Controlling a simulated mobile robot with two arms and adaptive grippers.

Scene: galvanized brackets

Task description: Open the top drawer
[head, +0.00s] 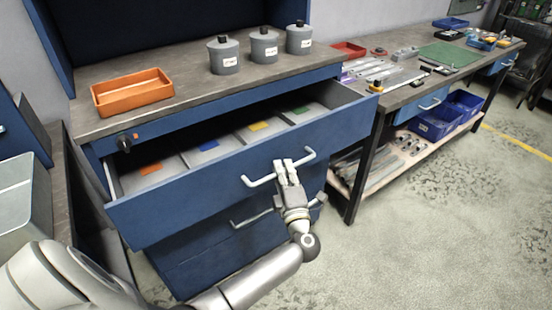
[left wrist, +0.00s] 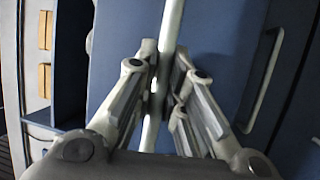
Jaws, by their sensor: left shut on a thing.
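The top drawer (head: 230,168) of the blue cabinet is pulled well out. Inside it are grey compartments with orange, blue, yellow and green labels. Its white bar handle (head: 258,182) runs along the drawer front. My left gripper (head: 285,166) is shut on the middle of this handle. In the left wrist view the handle (left wrist: 171,25) passes between the fingers of the left gripper (left wrist: 162,75), which hide part of it. My right gripper is not in view.
An orange tray (head: 132,97) and several grey lidded canisters (head: 223,56) stand on the cabinet top. A lower drawer handle (head: 252,219) is below the open drawer. A workbench (head: 400,95) with tools stands at the right. The floor (head: 440,210) in front of it is clear.

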